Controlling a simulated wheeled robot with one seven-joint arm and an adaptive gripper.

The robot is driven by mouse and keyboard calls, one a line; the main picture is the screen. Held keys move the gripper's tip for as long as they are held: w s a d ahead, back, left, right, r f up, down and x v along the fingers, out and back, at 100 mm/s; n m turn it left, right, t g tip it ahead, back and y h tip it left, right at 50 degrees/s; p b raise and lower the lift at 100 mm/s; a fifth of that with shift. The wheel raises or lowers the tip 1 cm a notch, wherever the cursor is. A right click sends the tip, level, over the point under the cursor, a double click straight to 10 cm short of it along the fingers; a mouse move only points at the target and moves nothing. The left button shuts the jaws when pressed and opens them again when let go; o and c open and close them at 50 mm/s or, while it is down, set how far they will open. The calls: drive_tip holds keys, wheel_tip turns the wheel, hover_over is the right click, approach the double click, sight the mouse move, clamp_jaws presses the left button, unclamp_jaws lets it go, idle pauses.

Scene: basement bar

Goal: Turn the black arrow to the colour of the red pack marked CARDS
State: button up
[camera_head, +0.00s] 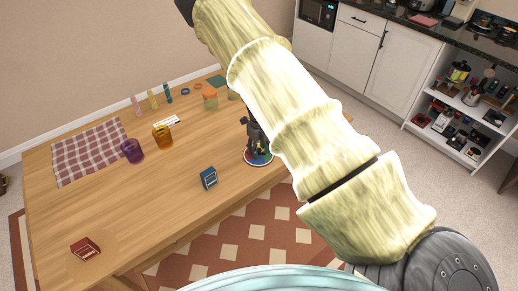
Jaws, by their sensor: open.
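The red pack (85,248) lies on the wooden table (110,212) near its front left corner; its marking is too small to read. A round board (260,160) with coloured sectors and a pale rim lies near the table's right side. Red, blue and green parts of it show. My gripper (256,148) is dark, points down over the board and is open. It hides much of the board's middle, and I cannot make out the black arrow or where it points. I cannot tell whether the fingers touch anything.
A purple glass (132,150), an amber mug (162,137), a checked cloth (90,152) and several small items stand farther back. My arm covers the table's right end. The front middle of the table is clear.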

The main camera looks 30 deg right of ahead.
sight(259, 150)
wheel_tip(259, 150, up, 12)
idle(0.6)
drive_tip(key=shift+f, duration=0.1)
drive_tip(key=s+a+f+n+g+h, duration=0.1)
drive_tip(key=s+a+f+n, duration=0.1)
drive_tip(key=s+f+n, duration=0.75)
drive_tip(key=s+a+f+n+g+h, duration=0.1)
drive_tip(key=s+a+f+n+h, duration=0.1)
drive_tip(key=s+f+n, duration=0.75)
drive_tip(key=s+a+f+n+t+y+b, duration=0.1)
drive_tip(key=s+a+f+n, duration=0.1)
drive_tip(key=s+a+n, duration=0.5)
drive_tip(key=s+a+f+n+t+y+b, duration=0.1)
drive_tip(key=s+a+n+y, duration=0.1)
drive_tip(key=s+a+n, duration=0.6)
drive_tip(key=shift+s+a+f+n+b, duration=0.35)
drive_tip(key=shift+s+a, duration=0.4)
drive_tip(key=shift+s, duration=2.1)
